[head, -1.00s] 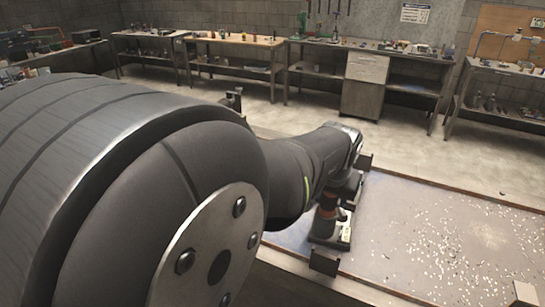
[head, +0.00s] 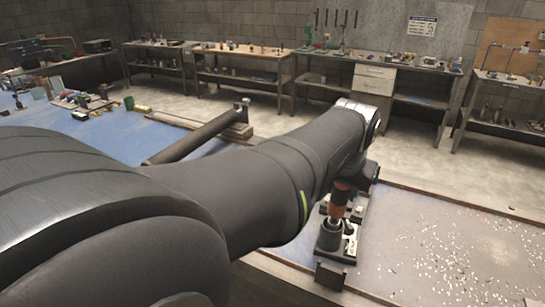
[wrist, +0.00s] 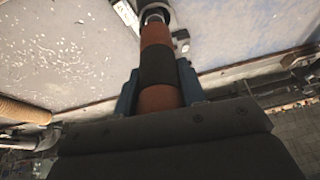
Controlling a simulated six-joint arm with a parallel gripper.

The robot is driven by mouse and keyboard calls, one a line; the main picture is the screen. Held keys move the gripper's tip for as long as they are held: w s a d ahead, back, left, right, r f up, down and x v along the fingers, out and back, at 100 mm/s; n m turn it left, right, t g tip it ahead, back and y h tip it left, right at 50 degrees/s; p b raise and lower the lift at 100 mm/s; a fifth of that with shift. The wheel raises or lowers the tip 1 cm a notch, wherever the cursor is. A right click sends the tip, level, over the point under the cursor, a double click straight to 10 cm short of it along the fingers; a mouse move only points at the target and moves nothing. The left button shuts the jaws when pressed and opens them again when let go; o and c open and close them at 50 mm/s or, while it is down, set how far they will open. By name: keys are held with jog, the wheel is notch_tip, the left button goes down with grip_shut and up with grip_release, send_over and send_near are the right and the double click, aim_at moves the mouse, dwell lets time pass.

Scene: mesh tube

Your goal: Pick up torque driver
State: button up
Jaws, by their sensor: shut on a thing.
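The torque driver has an orange and black banded handle (wrist: 158,65). It stands between the blue fingers of my gripper (wrist: 158,82) in the wrist view, and the fingers are shut on it. Its silver far end meets a pale ring at the top of that view. In the head view the orange part of the driver (head: 340,197) shows below my wrist, upright above a dark stand (head: 328,240). I cannot tell whether its lower end is still inside the stand. My fingers are mostly hidden by my arm in the head view.
The pale tabletop (head: 440,245) right of the stand is strewn with small bright flecks. A long dark tube (head: 195,138) lies across the blue surface (head: 100,135) at left, near small tools and bottles. Workbenches line the back wall.

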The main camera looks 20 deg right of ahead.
jog(key=v, duration=0.5)
jog(key=shift+w+d+r, duration=0.1)
jog(key=shift+d+r, duration=0.1)
jog(key=shift+r, duration=0.1)
jog(key=s+a, duration=0.8)
jog(key=s, duration=0.2)
jog(key=w+a+f+n+y, duration=0.1)
jog(key=w+a+n, duration=0.15)
jog(key=w, duration=0.75)
jog(key=w+a+f+n+y, duration=0.1)
jog(key=w+a+f+n, duration=0.15)
jog(key=w, duration=0.85)
jog(key=w+a+f+n, duration=0.2)
jog(key=w+a, duration=0.5)
jog(key=a, duration=0.1)
jog(key=w+a+f+n+y, duration=0.1)
jog(key=w+a+f+n, duration=0.1)
jog(key=w+a, duration=0.6)
jog(key=shift+a+f+t+y, duration=0.3)
jog(key=shift+a+f+t, duration=0.1)
jog(key=shift+a, duration=0.05)
